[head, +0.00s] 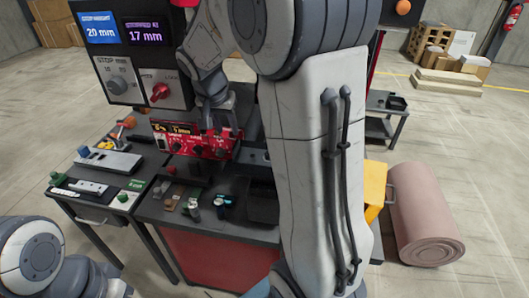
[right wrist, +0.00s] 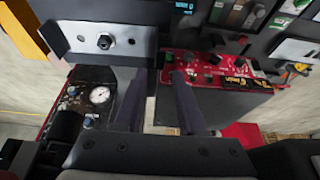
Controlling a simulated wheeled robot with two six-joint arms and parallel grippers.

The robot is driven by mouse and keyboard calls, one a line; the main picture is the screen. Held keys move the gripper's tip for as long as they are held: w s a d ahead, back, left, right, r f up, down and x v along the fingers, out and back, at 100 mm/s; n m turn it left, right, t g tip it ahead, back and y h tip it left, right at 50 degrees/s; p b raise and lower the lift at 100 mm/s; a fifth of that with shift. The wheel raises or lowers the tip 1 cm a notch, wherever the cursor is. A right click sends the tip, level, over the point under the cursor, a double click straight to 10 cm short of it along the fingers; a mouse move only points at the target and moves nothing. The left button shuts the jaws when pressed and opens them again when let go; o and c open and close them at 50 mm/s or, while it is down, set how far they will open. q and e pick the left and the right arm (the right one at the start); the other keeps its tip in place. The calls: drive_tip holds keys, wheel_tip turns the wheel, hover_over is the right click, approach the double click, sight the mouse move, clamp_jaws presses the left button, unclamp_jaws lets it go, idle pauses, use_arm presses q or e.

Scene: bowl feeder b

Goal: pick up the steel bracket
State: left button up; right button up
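My right gripper (head: 222,122) points down over the workbench, close to the red control panel (head: 190,140). In the right wrist view its two fingers (right wrist: 159,105) stand apart with nothing visible between them. A flat silver piece (head: 90,187) lies on the left table in the head view. My left arm shows at the lower left; its gripper is out of view.
A pressure gauge (right wrist: 99,95) sits on a dark unit left of the fingers. Small parts (head: 195,208) lie along the bench front. A black panel with displays (head: 122,30) stands behind. My right arm hides part of the bench.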

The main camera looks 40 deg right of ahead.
sight(236, 147)
drive_tip(key=x, duration=0.4)
drive_tip(key=shift+s+f+p, duration=0.1)
drive_tip(key=shift+f+p, duration=0.05)
drive_tip(key=shift+p, duration=0.25)
drive_tip(key=f+p, duration=0.1)
drive_tip(key=f, duration=0.1)
drive_tip(key=d+f+p, duration=0.1)
drive_tip(key=f, duration=0.1)
drive_tip(key=shift+d, duration=0.25)
drive_tip(key=shift+w+d+f, duration=0.15)
drive_tip(key=shift+w+f, duration=0.2)
drive_tip(key=shift+f, duration=0.15)
clamp_jaws()
drive_tip(key=shift+r, duration=0.1)
